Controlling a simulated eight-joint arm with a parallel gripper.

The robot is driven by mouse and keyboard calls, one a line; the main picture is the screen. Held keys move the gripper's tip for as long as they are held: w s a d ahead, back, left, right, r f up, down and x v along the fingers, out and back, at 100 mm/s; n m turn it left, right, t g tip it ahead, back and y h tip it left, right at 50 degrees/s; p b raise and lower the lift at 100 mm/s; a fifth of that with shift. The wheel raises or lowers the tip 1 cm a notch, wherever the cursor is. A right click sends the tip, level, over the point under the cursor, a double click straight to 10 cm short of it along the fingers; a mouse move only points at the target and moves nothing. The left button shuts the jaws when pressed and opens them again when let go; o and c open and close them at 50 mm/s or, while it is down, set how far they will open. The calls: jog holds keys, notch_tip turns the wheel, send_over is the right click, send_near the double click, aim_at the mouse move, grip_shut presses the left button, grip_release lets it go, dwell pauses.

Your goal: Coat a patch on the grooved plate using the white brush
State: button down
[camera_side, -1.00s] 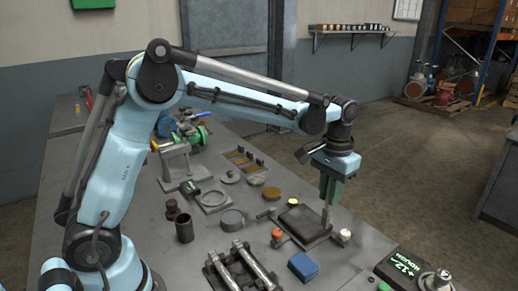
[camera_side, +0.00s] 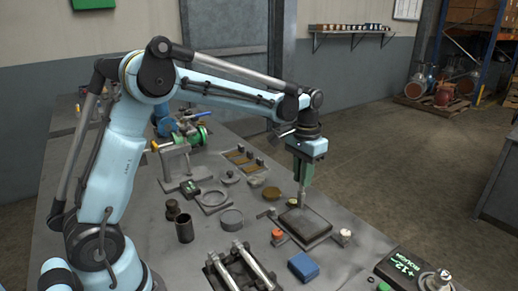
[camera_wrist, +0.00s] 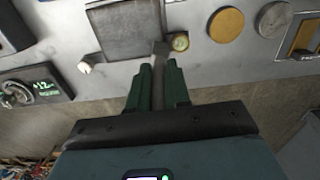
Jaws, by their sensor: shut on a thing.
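My gripper (camera_side: 302,182) has green fingers and is shut on a slim pale grey tool, which I take to be the white brush (camera_side: 301,197). The brush points down, its tip at the back edge of the dark plate. The plate (camera_side: 306,223) lies flat on the table; its grooves are too small to make out, and no coated patch is clear. In the wrist view the brush (camera_wrist: 159,76) runs between the fingers (camera_wrist: 158,85), its tip beside a corner of the plate (camera_wrist: 125,28). I cannot tell whether the tip touches the plate.
An orange-topped knob (camera_side: 277,234) and a white knob (camera_side: 345,233) stand by the plate's front corners. A small yellowish round piece (camera_wrist: 180,42) is close to the brush tip. A blue block (camera_side: 303,266) and a rack of metal rods (camera_side: 240,265) are nearer the camera. A gold disc (camera_side: 271,193) lies behind.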

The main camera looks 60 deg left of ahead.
jog(key=shift+a, duration=0.5)
jog(key=shift+a+r, duration=0.1)
jog(key=shift+r, duration=0.1)
notch_tip(320, 180, up, 8)
jog(key=shift+f, duration=0.15)
dwell(0.6)
